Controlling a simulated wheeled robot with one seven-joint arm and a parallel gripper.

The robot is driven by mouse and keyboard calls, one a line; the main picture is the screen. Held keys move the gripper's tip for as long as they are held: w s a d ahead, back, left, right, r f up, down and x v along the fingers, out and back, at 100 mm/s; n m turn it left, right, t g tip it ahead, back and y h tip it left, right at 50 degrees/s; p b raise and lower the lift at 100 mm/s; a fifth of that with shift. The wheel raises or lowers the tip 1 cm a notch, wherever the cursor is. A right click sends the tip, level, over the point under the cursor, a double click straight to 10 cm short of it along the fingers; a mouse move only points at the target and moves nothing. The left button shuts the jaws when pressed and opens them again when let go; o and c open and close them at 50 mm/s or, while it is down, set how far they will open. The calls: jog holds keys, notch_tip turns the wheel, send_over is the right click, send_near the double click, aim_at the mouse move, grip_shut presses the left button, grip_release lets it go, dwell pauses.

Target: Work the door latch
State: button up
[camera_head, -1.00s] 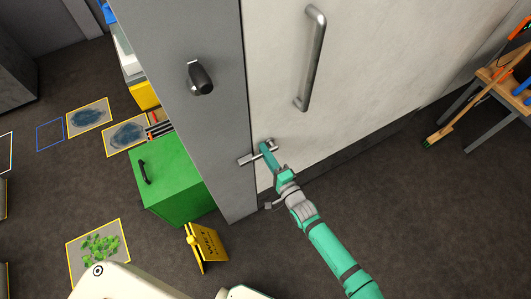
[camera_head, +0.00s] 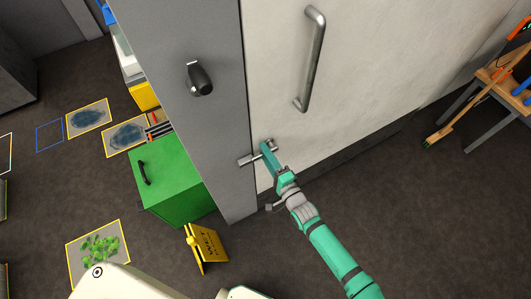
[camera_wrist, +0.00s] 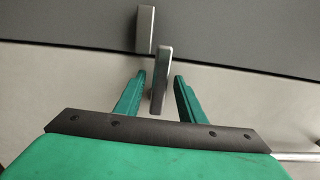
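The metal door latch (camera_head: 247,160) sits low on the pale door (camera_head: 285,110), by its left edge, reaching across the seam to the grey frame. My gripper (camera_head: 267,147) is at the latch's right part and hides some of it. In the wrist view, a grey latch lever (camera_wrist: 161,70) stands between the two teal fingers of my gripper (camera_wrist: 160,80). The fingers are apart, with a narrow gap showing on each side of the lever. A second grey latch piece (camera_wrist: 146,28) lies just beyond, on the dark frame. The door looks closed.
A long metal handle (camera_head: 314,60) is higher on the door, and a dark knob (camera_head: 200,79) sticks out from the grey frame (camera_head: 215,125). A green cabinet (camera_head: 175,180) and a yellow wet-floor sign (camera_head: 208,247) stand at left.

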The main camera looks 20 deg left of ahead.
jog(key=v, duration=1)
jog(key=shift+d, duration=0.2)
jog(key=shift+s, duration=0.15)
jog(key=s+d+n+t+h, duration=0.3)
jog(key=s+d+n+h, duration=0.15)
jog(key=s+d, duration=0.9)
jog(key=s+a+r+n+t+h, duration=0.1)
jog(key=s+a+r+n+h, duration=0.1)
jog(key=s+r+h, duration=0.6)
jog(key=s+n+h, duration=0.1)
jog(key=s, duration=0.3)
jog(key=shift+s+a+r+h, duration=0.3)
jog(key=shift+a+r+h, duration=0.05)
jog(key=shift+a+r, duration=0.05)
